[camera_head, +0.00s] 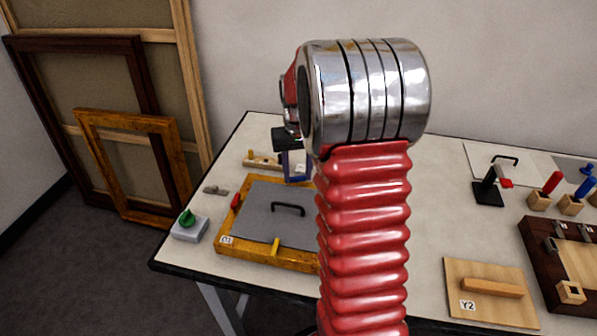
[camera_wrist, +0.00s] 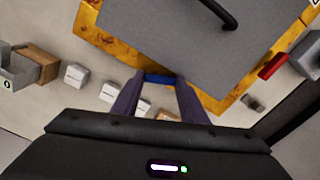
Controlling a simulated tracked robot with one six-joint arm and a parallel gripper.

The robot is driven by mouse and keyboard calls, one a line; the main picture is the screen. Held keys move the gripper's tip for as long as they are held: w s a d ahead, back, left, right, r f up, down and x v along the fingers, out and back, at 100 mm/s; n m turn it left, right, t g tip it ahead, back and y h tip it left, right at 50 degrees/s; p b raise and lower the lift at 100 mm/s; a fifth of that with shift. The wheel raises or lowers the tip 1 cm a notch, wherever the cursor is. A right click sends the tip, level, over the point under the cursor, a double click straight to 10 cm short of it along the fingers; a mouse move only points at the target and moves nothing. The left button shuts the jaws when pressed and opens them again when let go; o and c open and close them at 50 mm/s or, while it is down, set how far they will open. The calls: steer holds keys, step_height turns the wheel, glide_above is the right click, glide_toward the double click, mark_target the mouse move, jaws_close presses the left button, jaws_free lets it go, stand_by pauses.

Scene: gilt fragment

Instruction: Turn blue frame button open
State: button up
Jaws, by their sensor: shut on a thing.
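The gold frame (camera_head: 262,262) lies on the table in the head view, with a grey panel (camera_head: 250,215) and black handle inside it. It also shows in the wrist view (camera_wrist: 92,14). My gripper (camera_head: 297,180) is at the frame's far edge in the head view. In the wrist view my gripper (camera_wrist: 160,82) has its two fingers closed on the blue button (camera_wrist: 160,78), which sits at a slant to the frame's edge. Most of the button is hidden between the fingertips. A red button (camera_head: 236,201) and a yellow button (camera_head: 275,246) sit on other sides.
A grey box with a green knob (camera_head: 188,222) stands left of the frame. Small pale blocks (camera_wrist: 75,75) lie beyond the frame's far edge. My arm hides the frame's right side. A board marked Y2 (camera_head: 490,290) and a dark frame (camera_head: 545,260) lie to the right.

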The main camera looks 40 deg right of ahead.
steer(key=m, duration=0.4)
steer(key=shift+w+r+m, duration=0.1)
steer(key=shift+w+m, duration=0.05)
steer(key=shift+m, duration=0.15)
stand_by(0.4)
steer(key=o, duration=1)
steer(key=shift+o, duration=0.2)
step_height(320, 180, up, 14)
steer(key=shift+f, duration=0.2)
stand_by(0.3)
